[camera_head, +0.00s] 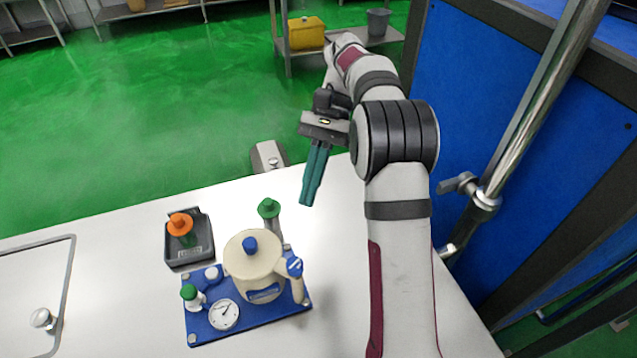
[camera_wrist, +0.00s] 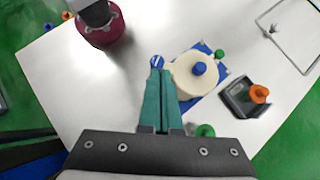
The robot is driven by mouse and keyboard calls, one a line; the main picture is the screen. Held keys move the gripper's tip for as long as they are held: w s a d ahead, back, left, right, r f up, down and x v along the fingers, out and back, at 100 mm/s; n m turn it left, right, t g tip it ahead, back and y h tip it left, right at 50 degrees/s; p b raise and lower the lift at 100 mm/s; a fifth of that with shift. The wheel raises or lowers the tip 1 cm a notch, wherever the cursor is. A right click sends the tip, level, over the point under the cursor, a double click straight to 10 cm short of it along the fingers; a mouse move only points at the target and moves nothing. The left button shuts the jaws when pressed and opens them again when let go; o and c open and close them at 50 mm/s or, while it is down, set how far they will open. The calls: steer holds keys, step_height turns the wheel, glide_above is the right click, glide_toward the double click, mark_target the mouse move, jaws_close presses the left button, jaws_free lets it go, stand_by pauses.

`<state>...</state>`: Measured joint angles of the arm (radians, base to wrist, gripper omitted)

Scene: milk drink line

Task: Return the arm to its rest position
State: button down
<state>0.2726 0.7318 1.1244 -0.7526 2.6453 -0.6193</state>
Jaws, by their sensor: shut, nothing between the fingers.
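My gripper (camera_head: 309,204) has teal fingers pressed together with nothing between them. It points down over the back part of the white table (camera_head: 120,223), above and to the right of the milk drink station. In the wrist view the shut fingers (camera_wrist: 157,75) reach up the middle, and their tips overlap the blue-and-white valve handle in the picture. The gripper is apart from the objects in the head view. My arm rises at the right side of the head view and bends back to the gripper.
A cream tank (camera_head: 240,268) with a blue knob stands on a blue base (camera_head: 260,320) with a gauge (camera_head: 224,314). A green-topped valve (camera_head: 268,208) stands behind it. A dark tray (camera_head: 190,255) holds an orange-topped piece (camera_head: 180,224). A blue panel (camera_head: 500,90) and metal pole (camera_head: 535,100) stand right.

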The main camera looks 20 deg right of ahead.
steer(key=s+a+r+n+t+h, duration=0.1)
steer(key=s+a+r+n+h, duration=0.2)
steer(key=s, duration=0.7)
steer(key=s+a+f+t, duration=0.1)
steer(key=s+f+t, duration=0.1)
steer(key=s, duration=0.4)
steer(key=s+a+f+t+h, duration=0.1)
steer(key=s+a+f+t, duration=0.1)
steer(key=s, duration=0.5)
step_height(320, 180, down, 3)
steer(key=shift+s+a+r+t, duration=0.2)
steer(key=shift+s+t, duration=0.05)
steer(key=shift+t, duration=0.45)
steer(key=c, duration=1.6)
jaws_free()
